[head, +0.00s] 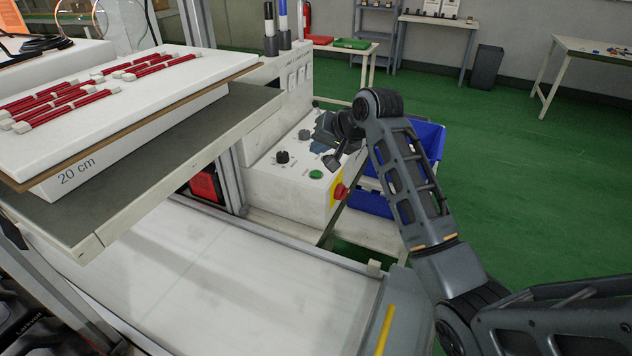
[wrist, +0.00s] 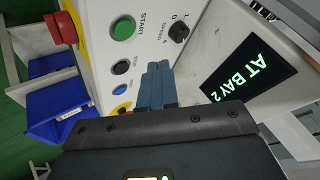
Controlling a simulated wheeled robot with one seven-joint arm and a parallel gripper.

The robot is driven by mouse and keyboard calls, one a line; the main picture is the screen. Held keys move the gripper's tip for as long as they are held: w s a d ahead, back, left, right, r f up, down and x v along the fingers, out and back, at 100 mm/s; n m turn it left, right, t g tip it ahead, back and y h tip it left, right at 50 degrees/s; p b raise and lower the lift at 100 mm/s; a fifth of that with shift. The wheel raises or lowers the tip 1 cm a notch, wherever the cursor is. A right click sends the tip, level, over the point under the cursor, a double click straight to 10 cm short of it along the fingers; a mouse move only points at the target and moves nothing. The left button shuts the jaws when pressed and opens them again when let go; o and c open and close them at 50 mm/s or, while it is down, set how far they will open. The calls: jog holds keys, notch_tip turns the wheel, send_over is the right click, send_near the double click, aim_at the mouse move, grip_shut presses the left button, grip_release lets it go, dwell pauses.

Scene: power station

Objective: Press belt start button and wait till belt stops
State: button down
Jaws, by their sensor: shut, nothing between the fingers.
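The green START button (head: 316,174) is on the white sloped control box (head: 285,193). In the wrist view the START button (wrist: 123,28) is above and left of my fingertips, uncovered. My gripper (wrist: 158,66) is shut and empty, its blue-grey fingers over the panel between the black knob (wrist: 179,32) and the STOP button (wrist: 121,67). I cannot tell whether the fingertips touch the panel. In the head view my gripper (head: 320,146) partly hides the panel's far side. The display (wrist: 247,80) reads "AT BAY 2". The white belt (head: 215,285) runs across the foreground.
A red emergency stop (head: 341,191) on yellow sits on the box's right side. A blue button (wrist: 119,89) is beside STOP. A white tray (head: 135,95) with red-wrapped bundles stands at left. Blue bins (head: 428,139) are behind my arm. Green floor (head: 530,190) is open at right.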

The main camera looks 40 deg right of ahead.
aim_at(319, 174)
jog(key=shift+f+b, duration=0.55)
jog(key=shift+f, duration=1.45)
jog(key=shift+f, duration=0.15)
dwell(0.4)
jog(key=shift+f, duration=0.25)
